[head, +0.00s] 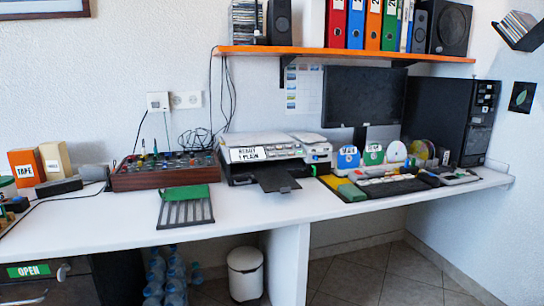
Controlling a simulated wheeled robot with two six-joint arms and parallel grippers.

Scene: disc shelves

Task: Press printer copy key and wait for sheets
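The printer (240,172) stands on the white desk, left of the monitor. It has a grey and white top and a white label (248,154) on its front that seems to read "READY" with a second line. Its dark output tray (276,180) sticks out toward the front edge, and no sheets show on it. A small panel (318,152) is at the printer's right side. The copy key is too small to make out. Neither of my grippers is in view.
A red-brown mixer box (150,180) and a dark slatted rack with a green cover (186,208) stand left of the printer. Discs, a keyboard (394,188) and a black tower (455,115) are to the right. An orange shelf (340,54) hangs above. The desk front is mostly clear.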

